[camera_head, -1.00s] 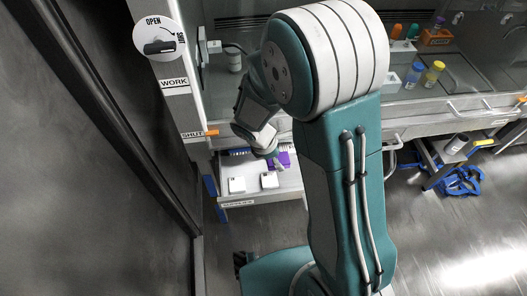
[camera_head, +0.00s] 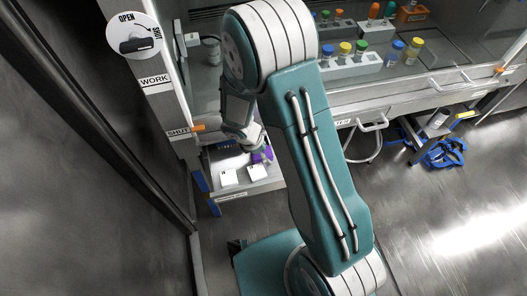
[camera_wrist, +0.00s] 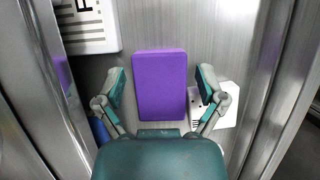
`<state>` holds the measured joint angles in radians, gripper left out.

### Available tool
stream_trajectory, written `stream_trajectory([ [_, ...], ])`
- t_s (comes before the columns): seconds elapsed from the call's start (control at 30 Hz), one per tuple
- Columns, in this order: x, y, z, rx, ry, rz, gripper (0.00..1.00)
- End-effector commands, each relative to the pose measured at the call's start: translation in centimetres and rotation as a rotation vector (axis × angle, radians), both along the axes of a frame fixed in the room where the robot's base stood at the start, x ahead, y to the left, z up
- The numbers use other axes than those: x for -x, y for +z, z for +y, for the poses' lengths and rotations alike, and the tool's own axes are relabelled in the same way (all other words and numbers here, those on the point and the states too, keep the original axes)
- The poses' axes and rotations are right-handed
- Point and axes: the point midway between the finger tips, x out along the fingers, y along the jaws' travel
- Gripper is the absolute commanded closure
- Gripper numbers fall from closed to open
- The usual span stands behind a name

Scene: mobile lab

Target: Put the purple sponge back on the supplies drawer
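The purple sponge (camera_wrist: 160,85) is a flat upright-looking rectangle in the middle of the wrist view, in the drawer. My gripper (camera_wrist: 161,86) has its two fingers spread on either side of it, with a visible gap on each side. It is open and does not appear to touch the sponge. In the head view, purple (camera_head: 257,158) shows at the right end of the pulled-out supplies drawer (camera_head: 232,196), just below my wrist. My arm hides the fingers there, and I cannot tell the exact height of the gripper above the drawer floor.
White boxes (camera_head: 228,177) lie in the drawer left of the purple; a white labelled box (camera_wrist: 92,28) and another white box (camera_wrist: 226,104) flank the sponge. A bench with coloured-cap bottles (camera_head: 360,47) stands behind. A blue stool base (camera_head: 443,153) is on the right.

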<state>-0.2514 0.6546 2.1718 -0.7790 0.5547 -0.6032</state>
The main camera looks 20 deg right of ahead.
Motion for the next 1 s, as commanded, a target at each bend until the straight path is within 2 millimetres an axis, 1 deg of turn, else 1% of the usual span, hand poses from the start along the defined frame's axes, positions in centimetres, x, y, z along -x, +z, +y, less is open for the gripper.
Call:
stream_trajectory([
  [0.33, 0.0, 0.0, 0.5, 0.006, 0.0, 0.0, 0.03],
  [0.47, -0.1, 0.8, 0.7, 0.006, 0.001, -0.003, 0.03],
  [0.57, -0.1, 2.3, 1.3, 0.004, 0.001, -0.006, 0.03],
  [0.9, -0.1, 8.7, 4.0, 0.003, 0.002, -0.005, 0.03],
  [1.0, -0.1, 9.9, 4.7, 0.005, 0.002, -0.004, 0.03],
])
